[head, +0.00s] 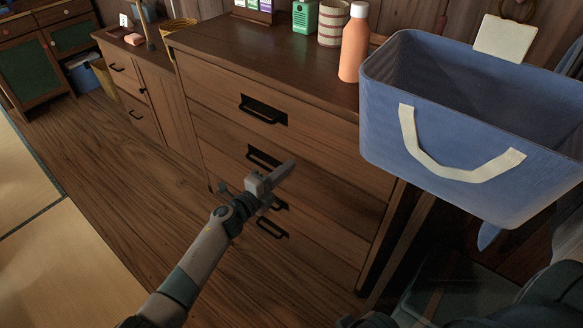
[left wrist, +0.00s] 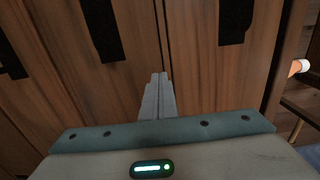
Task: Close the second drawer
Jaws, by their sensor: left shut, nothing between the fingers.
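A brown wooden dresser (head: 210,88) with several stacked drawers and black handles stands in the middle of the head view. The second drawer (head: 325,178) from the top looks about flush with its neighbours; I cannot tell whether a small gap remains. My left gripper (head: 289,168) is shut and empty, in front of the second drawer and just right of its handle (head: 262,157). In the left wrist view the shut fingertips (left wrist: 160,80) point at the wooden drawer fronts (left wrist: 195,60), near a seam; contact is unclear. My right gripper is not visible.
A blue bin (head: 455,160) with a pale strap handle hides the dresser's upper right corner. An orange bottle (head: 354,45), a striped cup (head: 332,22) and a green container (head: 305,16) stand on top. Wooden floor (head: 130,200) left of the dresser is clear.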

